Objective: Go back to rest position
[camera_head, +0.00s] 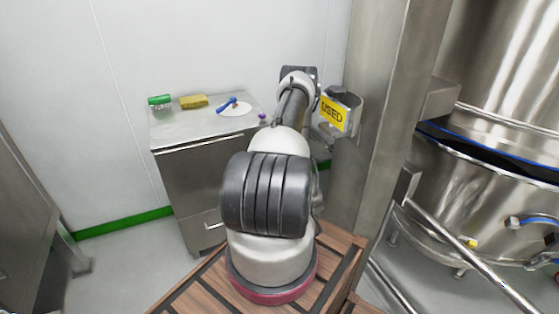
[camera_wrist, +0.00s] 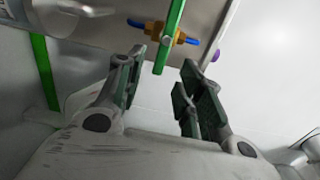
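My gripper (camera_wrist: 162,62) shows in the wrist view with its two green-padded fingers spread apart. A green bar (camera_wrist: 174,30) shows in the gap between the fingertips, with clear space on both sides. Neither finger appears to touch it, and I cannot tell how far away it is. Behind it is an orange and blue item (camera_wrist: 160,31) on a grey surface. In the head view my arm reaches forward and its far end is beside the cabinet (camera_head: 188,134). The fingers are hidden there.
On the cabinet top are a green item (camera_head: 160,101), a yellow block (camera_head: 194,101), a blue-handled item (camera_head: 227,104) on a white disc and a small purple item (camera_head: 262,116). A yellow USED sign (camera_head: 333,114) hangs by the steel column (camera_head: 381,120). A large steel vessel (camera_head: 480,190) stands right.

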